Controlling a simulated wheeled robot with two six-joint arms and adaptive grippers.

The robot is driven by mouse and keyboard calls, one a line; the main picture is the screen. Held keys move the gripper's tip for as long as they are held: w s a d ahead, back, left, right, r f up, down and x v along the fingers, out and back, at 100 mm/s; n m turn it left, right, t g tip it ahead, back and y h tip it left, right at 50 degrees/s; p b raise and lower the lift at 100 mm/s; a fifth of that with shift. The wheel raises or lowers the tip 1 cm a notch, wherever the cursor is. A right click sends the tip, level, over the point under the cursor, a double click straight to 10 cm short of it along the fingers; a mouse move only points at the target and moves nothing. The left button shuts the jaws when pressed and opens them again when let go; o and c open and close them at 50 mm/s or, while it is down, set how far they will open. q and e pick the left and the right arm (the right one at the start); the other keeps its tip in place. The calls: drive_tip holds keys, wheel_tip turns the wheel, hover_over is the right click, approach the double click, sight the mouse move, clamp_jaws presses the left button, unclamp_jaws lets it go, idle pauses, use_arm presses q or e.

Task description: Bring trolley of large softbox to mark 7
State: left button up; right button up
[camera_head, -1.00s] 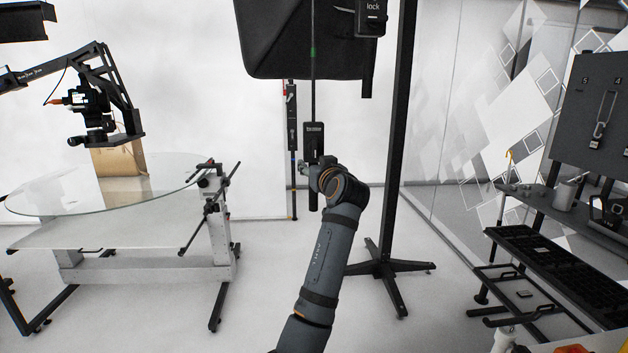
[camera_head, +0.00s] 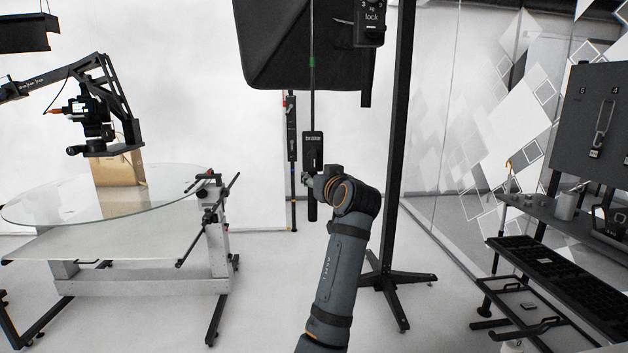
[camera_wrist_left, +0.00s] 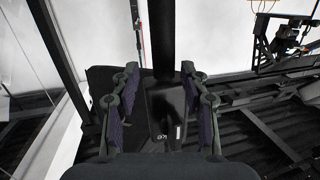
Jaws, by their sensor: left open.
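The large softbox (camera_head: 300,50) is a black hood at the top middle of the head view. A black upright column (camera_head: 403,150) stands right of it on a wheeled base with splayed legs (camera_head: 398,284). A thin rod hangs in front of the softbox to a dark handle labelled "brake" (camera_head: 313,146). My left gripper (camera_head: 311,184) is at the lower part of this handle. In the left wrist view the open fingers (camera_wrist_left: 156,100) stand either side of a dark bar-like part; contact is unclear. My right gripper is not in view. I see no mark 7.
A glass-topped turntable table (camera_head: 60,212) stands at left, with a cardboard box (camera_head: 118,172) on it and a camera arm (camera_head: 95,110) above. A dark panel (camera_head: 590,110) and shelf rack (camera_head: 560,275) stand at right. White floor between is open.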

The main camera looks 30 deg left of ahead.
use_arm(q)
drive_tip(key=f+b+v, duration=0.1)
drive_tip(key=b+v, duration=0.8)
drive_tip(key=b, duration=0.3)
drive_tip(key=shift+s, duration=0.2)
idle(0.7)
drive_tip(key=shift+r, duration=0.15)
idle(0.3)
